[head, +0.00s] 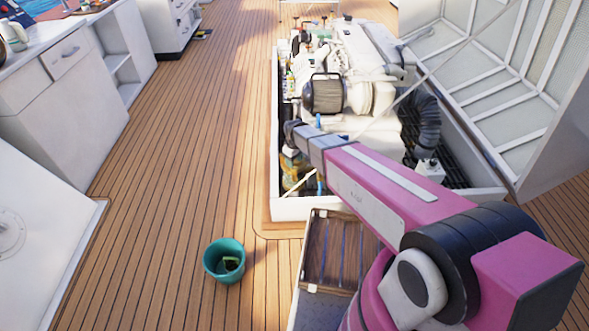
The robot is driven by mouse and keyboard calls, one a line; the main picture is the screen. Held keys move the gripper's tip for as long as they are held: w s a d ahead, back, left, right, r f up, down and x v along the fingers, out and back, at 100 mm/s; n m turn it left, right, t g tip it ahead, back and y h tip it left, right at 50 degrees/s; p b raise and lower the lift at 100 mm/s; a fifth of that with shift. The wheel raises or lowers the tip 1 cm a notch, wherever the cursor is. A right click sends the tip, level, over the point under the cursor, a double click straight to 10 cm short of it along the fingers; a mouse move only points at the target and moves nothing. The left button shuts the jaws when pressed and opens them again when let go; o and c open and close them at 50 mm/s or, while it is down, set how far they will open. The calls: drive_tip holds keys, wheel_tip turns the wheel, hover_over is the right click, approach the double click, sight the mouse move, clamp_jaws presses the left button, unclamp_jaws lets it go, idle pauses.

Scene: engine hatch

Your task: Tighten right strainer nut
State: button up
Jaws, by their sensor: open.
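My pink and grey arm reaches from the lower right over the near end of the open engine hatch (300,208). My gripper (290,150) is at the arm's far end, small and dark, over the left near part of the hatch, and is open. Its fingertips are too small to make out clearly. Below it, a yellowish and greenish part (293,170) shows inside the hatch, with a blue upright piece (320,184) to its right. I cannot pick out the right strainer nut; my arm covers part of this area.
A white engine (360,60) with a dark round filter (323,95) fills the hatch. The raised hatch lid (500,75) stands at right. Open deck lies left.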

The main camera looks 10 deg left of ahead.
sight(294, 169)
drive_tip(key=shift+f, duration=2.6)
drive_tip(key=c, duration=0.6)
